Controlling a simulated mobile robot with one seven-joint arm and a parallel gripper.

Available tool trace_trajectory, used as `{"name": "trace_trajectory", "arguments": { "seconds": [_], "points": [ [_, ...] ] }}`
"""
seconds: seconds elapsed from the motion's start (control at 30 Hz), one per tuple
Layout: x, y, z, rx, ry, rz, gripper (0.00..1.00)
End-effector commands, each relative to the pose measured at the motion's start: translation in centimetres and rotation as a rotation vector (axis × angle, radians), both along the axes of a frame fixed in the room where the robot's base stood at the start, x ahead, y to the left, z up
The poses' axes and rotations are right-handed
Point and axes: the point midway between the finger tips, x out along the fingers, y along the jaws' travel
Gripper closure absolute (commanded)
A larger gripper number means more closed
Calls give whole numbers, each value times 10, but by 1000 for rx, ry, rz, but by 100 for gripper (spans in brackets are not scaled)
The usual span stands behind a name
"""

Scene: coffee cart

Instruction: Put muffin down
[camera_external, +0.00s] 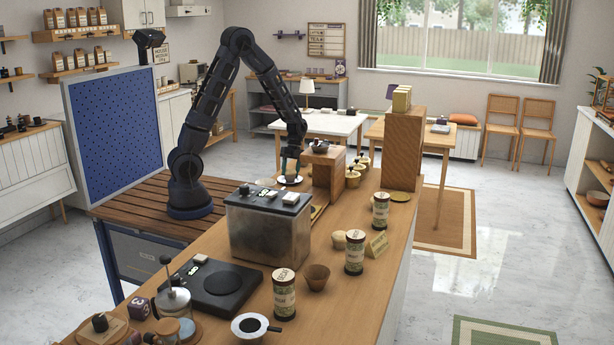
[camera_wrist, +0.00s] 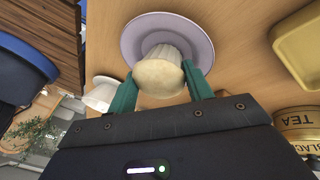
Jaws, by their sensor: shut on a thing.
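The muffin (camera_wrist: 160,78), with a pale top and a white fluted wrapper, is between the green fingers of my gripper (camera_wrist: 160,92) in the wrist view. My gripper is shut on it. A round lilac plate (camera_wrist: 135,38) lies on the wooden counter just beyond the muffin's base, which overlaps the plate in view. I cannot tell whether the muffin touches the plate. In the external view my gripper (camera_external: 291,166) points down over the small plate (camera_external: 299,181) near the counter's far left edge, and the muffin is hard to make out there.
A white cup (camera_wrist: 100,93) stands left of the muffin in the wrist view. A yellow tray (camera_wrist: 298,45) and a tea tin (camera_wrist: 300,120) are at the right.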

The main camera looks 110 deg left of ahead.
Motion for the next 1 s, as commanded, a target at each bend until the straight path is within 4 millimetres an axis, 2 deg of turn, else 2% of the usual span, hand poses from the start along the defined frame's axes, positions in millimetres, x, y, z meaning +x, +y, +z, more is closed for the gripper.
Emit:
{"name": "trace_trajectory", "arguments": {
  "seconds": [0.37, 0.4, 0.43, 0.77, 0.87, 1.0],
  "points": [
    [0, 0, -4, 0, 0, 0, 72],
    [0, 0, -4, 1, -1, 0, 41],
    [0, 0, -4, 1, -1, 0, 40],
    [0, 0, -1, 1, -1, -1, 40],
    [0, 4, 6, 4, -2, 0, 40],
    [0, 13, 27, 4, -4, 0, 40]
  ]
}}
